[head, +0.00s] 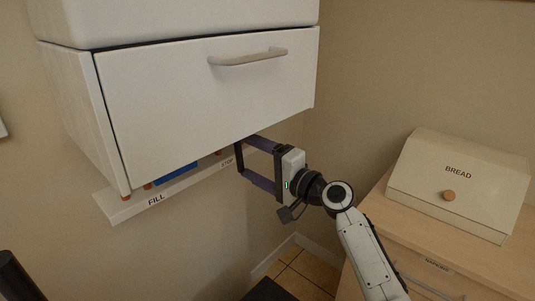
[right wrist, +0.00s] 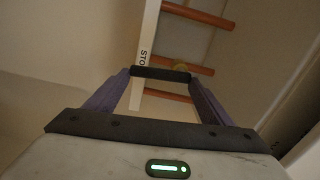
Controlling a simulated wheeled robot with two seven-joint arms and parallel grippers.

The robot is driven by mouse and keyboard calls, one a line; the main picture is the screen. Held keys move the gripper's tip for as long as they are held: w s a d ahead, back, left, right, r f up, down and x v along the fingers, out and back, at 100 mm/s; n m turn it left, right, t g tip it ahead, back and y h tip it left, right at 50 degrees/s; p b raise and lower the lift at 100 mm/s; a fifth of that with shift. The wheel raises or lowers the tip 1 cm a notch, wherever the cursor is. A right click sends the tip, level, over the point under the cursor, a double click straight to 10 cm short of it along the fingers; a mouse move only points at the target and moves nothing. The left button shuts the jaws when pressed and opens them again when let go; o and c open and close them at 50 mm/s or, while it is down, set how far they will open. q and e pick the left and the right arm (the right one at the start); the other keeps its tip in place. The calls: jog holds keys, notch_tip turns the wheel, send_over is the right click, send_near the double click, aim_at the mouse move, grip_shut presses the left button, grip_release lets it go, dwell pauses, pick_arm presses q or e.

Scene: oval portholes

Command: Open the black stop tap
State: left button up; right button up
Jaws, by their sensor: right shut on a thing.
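The black stop tap (right wrist: 160,74) shows in the right wrist view as a short dark bar beside the white board lettered "STO". A brassy part shows behind its right end. In the head view its dark handle (head: 239,158) is seen under the cabinet, near the "STOP" label. My right gripper (head: 241,160) reaches in from the right, and its two purple fingers are shut on the handle, one at each end. The fingers also show in the right wrist view (right wrist: 160,78). The tap's body is mostly hidden by the cabinet. My left gripper is not in view.
A white cabinet with a drawer (head: 210,100) hangs just above the gripper. Below it runs a white board (head: 130,208) labelled "FILL" and "STOP", with a blue object (head: 176,174) behind. Copper pipes (right wrist: 200,15) lie close by. A bread box (head: 455,190) stands on a wooden cabinet at right.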

jog(key=shift+s+a+m, duration=0.15)
jog(key=shift+a+m, duration=0.05)
jog(key=shift+m, duration=0.3)
jog(key=o, duration=1.5)
jog(key=shift+o, duration=0.2)
jog(key=v, duration=1)
jog(key=shift+d, duration=0.15)
